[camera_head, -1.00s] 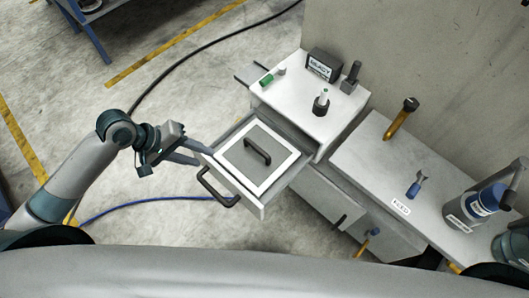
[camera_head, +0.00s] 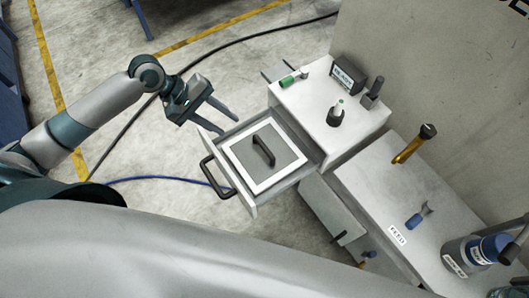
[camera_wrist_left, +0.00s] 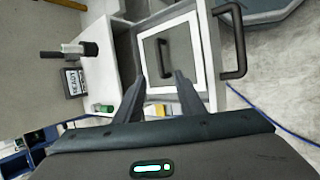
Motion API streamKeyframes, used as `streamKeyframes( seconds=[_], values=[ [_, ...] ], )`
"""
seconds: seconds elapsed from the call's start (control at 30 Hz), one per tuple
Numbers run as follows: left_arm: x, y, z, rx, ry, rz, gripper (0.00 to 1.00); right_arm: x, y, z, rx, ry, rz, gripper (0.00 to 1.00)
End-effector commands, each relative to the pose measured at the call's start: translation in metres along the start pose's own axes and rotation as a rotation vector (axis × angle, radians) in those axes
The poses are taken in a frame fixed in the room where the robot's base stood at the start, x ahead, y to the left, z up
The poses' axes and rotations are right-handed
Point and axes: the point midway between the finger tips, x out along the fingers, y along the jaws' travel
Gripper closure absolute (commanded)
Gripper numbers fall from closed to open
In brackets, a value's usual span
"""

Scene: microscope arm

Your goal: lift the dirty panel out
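The panel (camera_head: 283,157) is a grey square with a white border and a black handle (camera_head: 263,149) on top. It lies in the open drawer (camera_head: 240,190) of the white cabinet. It also shows in the left wrist view (camera_wrist_left: 183,62), with its handle upright in the picture (camera_wrist_left: 163,58). My left gripper (camera_head: 228,122) is open and empty, with its fingers spread beyond the drawer's left side. In the left wrist view its fingers (camera_wrist_left: 159,90) point toward the panel, apart from the handle. My right gripper is not in view.
The drawer front carries a black pull handle (camera_head: 213,176). The cabinet top (camera_head: 315,112) holds a READY box (camera_head: 346,74), a green-capped item (camera_head: 291,79) and dark fixtures. The floor left of the drawer is clear except for cables.

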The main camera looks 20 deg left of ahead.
Motion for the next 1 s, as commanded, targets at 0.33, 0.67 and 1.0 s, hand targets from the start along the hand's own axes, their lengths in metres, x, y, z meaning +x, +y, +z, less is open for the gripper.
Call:
streamKeyframes(
  seconds=[0.33, 0.67, 1.0],
  values=[
    [0.052, 0.001, 0.002, -0.002, -0.004, 0.0, 0.64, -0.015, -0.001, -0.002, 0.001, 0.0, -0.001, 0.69],
    [0.105, 0.001, 0.001, -0.001, -0.001, 0.0, 0.64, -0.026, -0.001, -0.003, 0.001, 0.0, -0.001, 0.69],
    [0.115, 0.0, 0.0, 0.001, 0.0, -0.001, 0.64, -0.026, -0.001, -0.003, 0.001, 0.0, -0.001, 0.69]
  ],
)
